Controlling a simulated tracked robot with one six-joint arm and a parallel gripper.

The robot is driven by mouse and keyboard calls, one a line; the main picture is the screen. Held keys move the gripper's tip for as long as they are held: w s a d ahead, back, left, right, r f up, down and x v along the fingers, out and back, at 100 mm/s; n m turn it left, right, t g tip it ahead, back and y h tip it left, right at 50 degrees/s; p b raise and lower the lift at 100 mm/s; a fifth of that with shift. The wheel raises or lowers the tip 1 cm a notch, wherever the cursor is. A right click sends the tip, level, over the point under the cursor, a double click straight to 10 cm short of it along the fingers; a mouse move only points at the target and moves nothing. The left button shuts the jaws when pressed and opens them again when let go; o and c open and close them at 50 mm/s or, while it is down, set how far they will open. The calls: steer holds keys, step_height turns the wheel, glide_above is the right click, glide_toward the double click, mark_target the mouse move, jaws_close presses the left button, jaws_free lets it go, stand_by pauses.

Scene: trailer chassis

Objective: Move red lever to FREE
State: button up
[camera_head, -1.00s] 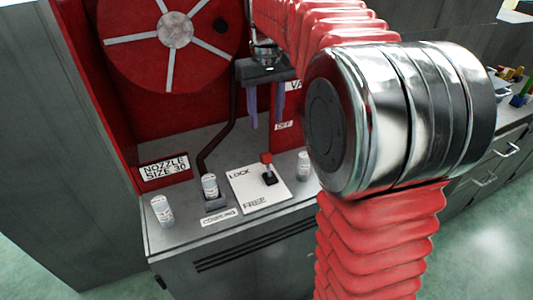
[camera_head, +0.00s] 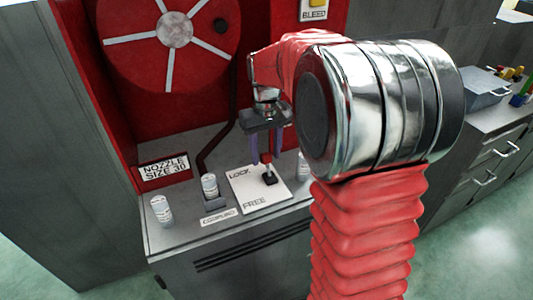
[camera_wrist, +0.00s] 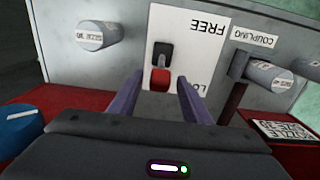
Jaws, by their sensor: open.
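The red lever (camera_head: 266,158) stands on a white plate (camera_head: 247,199) marked LOCK at the back and FREE at the front. It has a red knob and a black base, and sits toward the plate's right side. In the wrist view the red knob (camera_wrist: 160,80) is nearest me and the black base (camera_wrist: 163,54) lies toward the FREE word. My gripper (camera_head: 267,158) is open and points down over the lever. In the wrist view its purple fingers (camera_wrist: 158,100) are on either side of the knob, apart from it.
Grey cylinders (camera_head: 209,186) (camera_head: 161,210) (camera_head: 303,166) stand near the plate on the grey counter. A COUPLING label (camera_head: 219,216) lies in front. A red wheel panel (camera_head: 174,30) and a NOZZLE SIZE sign (camera_head: 165,167) are behind. A toolbox (camera_head: 486,88) is at the right.

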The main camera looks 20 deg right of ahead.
steer(key=shift+f, duration=0.3)
steer(key=shift+c, duration=0.4)
jaws_close()
steer(key=shift+d, duration=0.15)
